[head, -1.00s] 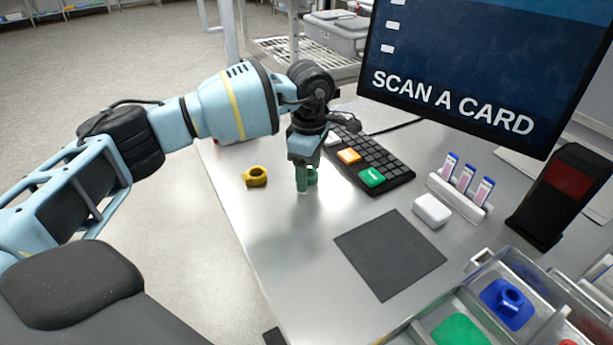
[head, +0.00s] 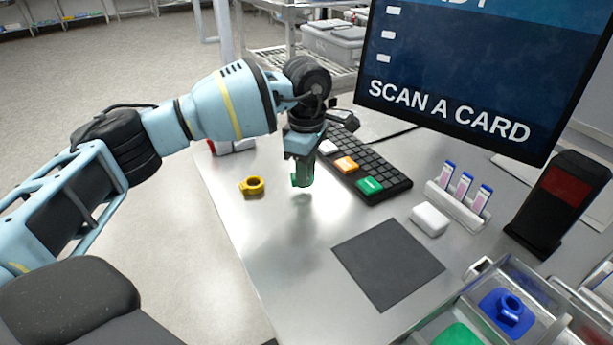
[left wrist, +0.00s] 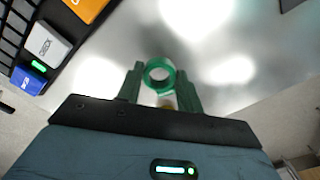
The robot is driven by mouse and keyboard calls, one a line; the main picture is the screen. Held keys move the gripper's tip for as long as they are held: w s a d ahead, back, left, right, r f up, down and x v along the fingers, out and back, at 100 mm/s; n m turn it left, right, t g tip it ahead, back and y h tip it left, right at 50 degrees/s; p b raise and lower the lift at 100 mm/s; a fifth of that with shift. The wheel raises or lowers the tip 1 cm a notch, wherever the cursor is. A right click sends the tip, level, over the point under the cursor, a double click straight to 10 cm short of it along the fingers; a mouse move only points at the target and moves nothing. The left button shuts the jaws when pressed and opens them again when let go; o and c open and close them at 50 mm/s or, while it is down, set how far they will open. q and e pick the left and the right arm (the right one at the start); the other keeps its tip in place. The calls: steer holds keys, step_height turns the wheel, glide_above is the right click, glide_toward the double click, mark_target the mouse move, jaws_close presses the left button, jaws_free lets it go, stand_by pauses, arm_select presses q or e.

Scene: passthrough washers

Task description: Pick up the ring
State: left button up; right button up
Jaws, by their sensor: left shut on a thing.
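My left gripper (head: 303,180) points down over the metal table, right of the yellow ring. Its green fingers also show in the left wrist view (left wrist: 160,92), shut on a green ring (left wrist: 159,75) held between their tips. In the head view the green ring (head: 294,180) shows only as a small part at the fingers' left side, seemingly just above the table. A yellow ring (head: 251,186) with a side tab lies near the table's left edge. My right gripper is not in view.
A black keyboard (head: 372,165) lies behind and right of the gripper. A dark square mat (head: 388,263) lies in front. A white box (head: 430,219), a card rack (head: 457,203) and a black card reader (head: 556,198) stand right. Bins at front right hold a blue ring (head: 508,308).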

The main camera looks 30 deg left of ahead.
arm_select(q)
steer(key=s+r, duration=0.1)
steer(key=s, duration=0.9)
steer(key=s+r, duration=0.1)
steer(key=s, duration=0.5)
steer(key=shift+a+r+b, duration=0.2)
steer(key=shift+r+b, duration=0.15)
steer(key=shift+b, duration=0.05)
